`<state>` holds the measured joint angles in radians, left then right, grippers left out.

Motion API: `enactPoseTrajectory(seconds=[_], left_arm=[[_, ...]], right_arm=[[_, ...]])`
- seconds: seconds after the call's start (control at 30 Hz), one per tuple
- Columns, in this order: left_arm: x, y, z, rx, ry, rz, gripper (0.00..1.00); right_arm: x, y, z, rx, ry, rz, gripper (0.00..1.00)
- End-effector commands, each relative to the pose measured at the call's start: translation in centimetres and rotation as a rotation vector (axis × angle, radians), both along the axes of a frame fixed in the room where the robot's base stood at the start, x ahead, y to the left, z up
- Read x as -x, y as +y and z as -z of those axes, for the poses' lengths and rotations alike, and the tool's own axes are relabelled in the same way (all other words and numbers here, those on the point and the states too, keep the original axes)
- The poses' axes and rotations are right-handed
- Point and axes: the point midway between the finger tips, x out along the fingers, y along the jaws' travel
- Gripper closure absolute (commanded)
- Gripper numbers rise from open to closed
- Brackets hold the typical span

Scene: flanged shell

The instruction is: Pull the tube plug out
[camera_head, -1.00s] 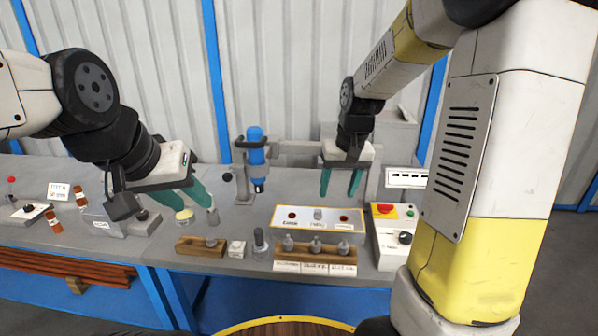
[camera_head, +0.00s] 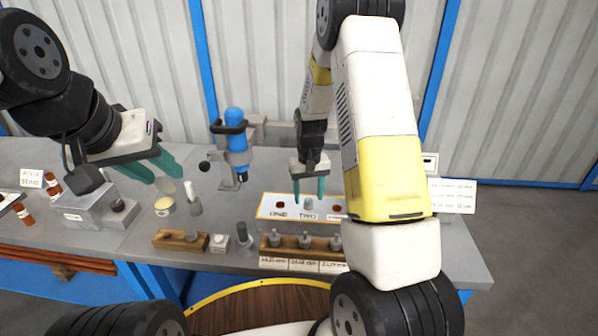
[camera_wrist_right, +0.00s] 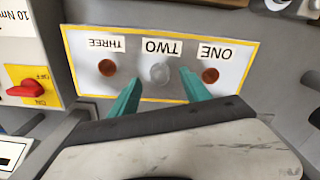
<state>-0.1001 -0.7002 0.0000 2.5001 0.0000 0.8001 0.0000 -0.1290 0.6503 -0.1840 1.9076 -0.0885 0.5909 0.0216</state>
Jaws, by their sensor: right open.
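A white panel with a yellow border (camera_head: 267,212) lies on the bench. Its middle spot, labelled TWO, carries a round grey piece (camera_head: 308,203), which may be the tube plug; it also shows in the right wrist view (camera_wrist_right: 159,73). My right gripper (camera_head: 309,194) is open above the panel. In the right wrist view its teal fingertips (camera_wrist_right: 161,78) appear on either side of the grey piece; contact cannot be told. My left gripper (camera_head: 165,177) is open above the bench to the left, near a pale upright cylinder (camera_head: 194,202).
Red-brown spots (camera_wrist_right: 209,76) mark ONE and THREE. A blue tool in a stand (camera_head: 236,145) rises behind the panel. A wooden rack with several grey pieces (camera_head: 291,254) stands in front. A box with a red switch (camera_wrist_right: 25,88) is beside the panel.

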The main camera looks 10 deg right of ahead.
Motion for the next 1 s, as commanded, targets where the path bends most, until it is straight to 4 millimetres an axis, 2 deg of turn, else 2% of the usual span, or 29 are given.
enactPoseTrajectory(seconds=[0.13,0.43,0.47,0.73,1.0], left_arm=[[0.0,0.0,0.0,0.0,0.0,0.0,0.64],[0.0,0.0,0.0,0.0,0.0,0.0,0.64],[0.0,0.0,0.0,0.0,0.0,0.0,0.64],[0.0,0.0,0.0,0.0,0.0,0.0,0.64],[0.0,0.0,0.0,0.0,0.0,0.0,0.64]], right_arm=[[0.03,-0.01,1.19,0.0,0.001,0.001,0.45],[0.01,0.0,1.46,0.0,0.0,0.0,0.45],[0.01,0.0,1.46,0.0,-0.001,0.0,0.46],[0.01,0.01,1.44,0.0,0.0,0.0,1.0],[-0.05,0.01,1.12,0.0,-0.002,0.0,1.0]])
